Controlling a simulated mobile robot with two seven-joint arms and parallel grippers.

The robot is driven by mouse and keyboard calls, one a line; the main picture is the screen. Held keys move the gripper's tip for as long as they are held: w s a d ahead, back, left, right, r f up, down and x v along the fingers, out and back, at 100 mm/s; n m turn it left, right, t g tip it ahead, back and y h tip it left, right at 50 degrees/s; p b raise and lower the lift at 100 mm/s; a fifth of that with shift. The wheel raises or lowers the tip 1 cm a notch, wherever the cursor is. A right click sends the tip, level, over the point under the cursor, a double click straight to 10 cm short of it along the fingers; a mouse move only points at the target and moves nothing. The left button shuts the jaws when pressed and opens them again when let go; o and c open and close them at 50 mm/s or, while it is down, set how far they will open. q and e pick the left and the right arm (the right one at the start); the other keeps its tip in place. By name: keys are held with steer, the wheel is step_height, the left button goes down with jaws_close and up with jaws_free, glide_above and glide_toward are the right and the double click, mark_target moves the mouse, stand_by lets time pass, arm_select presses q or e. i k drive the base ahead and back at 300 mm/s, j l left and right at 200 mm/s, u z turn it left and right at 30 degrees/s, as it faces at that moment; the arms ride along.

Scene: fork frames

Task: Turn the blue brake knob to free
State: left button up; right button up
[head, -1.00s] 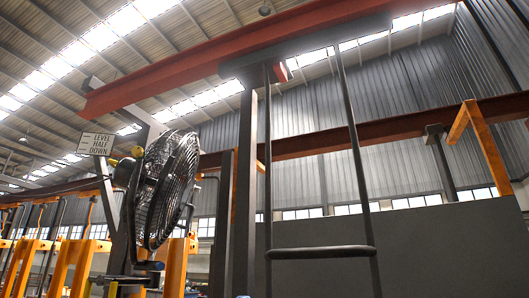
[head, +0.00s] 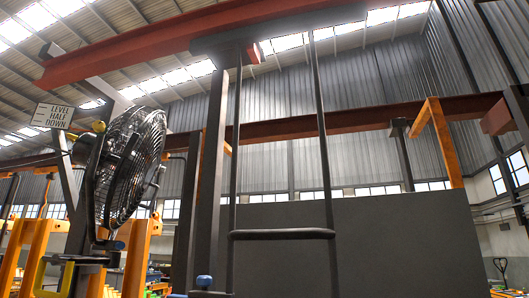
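A small blue knob (head: 204,281) shows low in the head view, at the bottom edge left of centre, on top of a dark part. It is too small to tell which way it is turned. A black caged fan (head: 130,172) stands at the left, its face turned to the right, with a small yellow knob (head: 99,127) by its upper left. A sign (head: 53,116) reading "LEVEL HALF DOWN" is at the upper left of the fan. Neither of my grippers is in view.
A dark hanging frame with two uprights and a crossbar (head: 282,234) is near the centre. A large grey panel (head: 400,235) fills the lower right. Orange posts (head: 137,260) stand at the left. A pallet-truck-like handle (head: 501,265) shows at the lower right.

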mark_target(203, 281)
steer(key=i+j+z, duration=0.1)
steer(key=j, duration=0.35)
steer(key=i+j, duration=0.25)
steer(key=j, duration=0.2)
steer(key=i+j+z, duration=0.15)
steer(key=j, duration=0.25)
steer(key=i+j, duration=0.1)
steer(key=j, duration=0.4)
steer(key=i+j+z, duration=0.15)
steer(key=j, duration=0.3)
steer(key=i+j+z, duration=0.1)
steer(key=j, duration=0.35)
